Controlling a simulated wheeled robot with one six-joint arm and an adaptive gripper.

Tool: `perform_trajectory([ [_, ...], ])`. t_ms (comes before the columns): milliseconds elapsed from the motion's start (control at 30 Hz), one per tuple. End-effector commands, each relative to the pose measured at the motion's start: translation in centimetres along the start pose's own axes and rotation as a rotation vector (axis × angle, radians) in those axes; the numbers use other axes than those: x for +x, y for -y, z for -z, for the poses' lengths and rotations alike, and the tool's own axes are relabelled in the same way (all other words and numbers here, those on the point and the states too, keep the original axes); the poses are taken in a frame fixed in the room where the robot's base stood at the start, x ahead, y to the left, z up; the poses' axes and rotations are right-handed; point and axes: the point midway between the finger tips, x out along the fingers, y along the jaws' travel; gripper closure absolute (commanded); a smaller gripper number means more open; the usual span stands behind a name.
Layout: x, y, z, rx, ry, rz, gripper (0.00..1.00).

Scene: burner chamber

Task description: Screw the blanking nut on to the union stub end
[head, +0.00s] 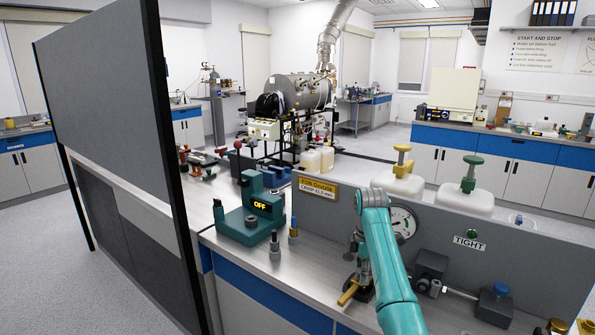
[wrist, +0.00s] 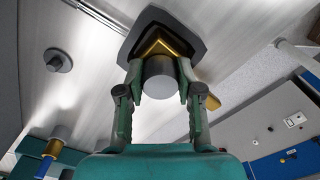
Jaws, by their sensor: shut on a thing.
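My gripper (wrist: 158,92) is shut on a plain grey cylindrical piece, which I take to be the blanking nut (wrist: 159,78). In the wrist view the piece sits between both green fingers, in front of a gold V-shaped part on a dark base (wrist: 163,43). Whether it touches that part I cannot tell. In the head view my teal arm hides much of the gripper, low over the bench by a brass bar (head: 348,292). A dark block with a pipe (head: 431,266) stands right of the arm; I cannot make out the union stub end for certain.
A grey panel (head: 335,217) with a gauge (head: 402,222) and a TIGHT label (head: 469,242) stands behind my arm. A green OFF unit (head: 240,226) and two small pegs (head: 275,246) stand to the left. A blue-topped valve (head: 497,302) is at right. Bare bench lies between the pegs and arm.

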Motion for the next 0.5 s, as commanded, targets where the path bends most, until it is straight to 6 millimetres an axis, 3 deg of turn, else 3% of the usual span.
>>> perform_trajectory([
  [167, 0.49, 0.13, 0.02, 0.037, 0.000, 0.006, 1.00],
  [500, 0.70, 0.20, 0.11, 0.409, 0.000, 0.009, 1.00],
])
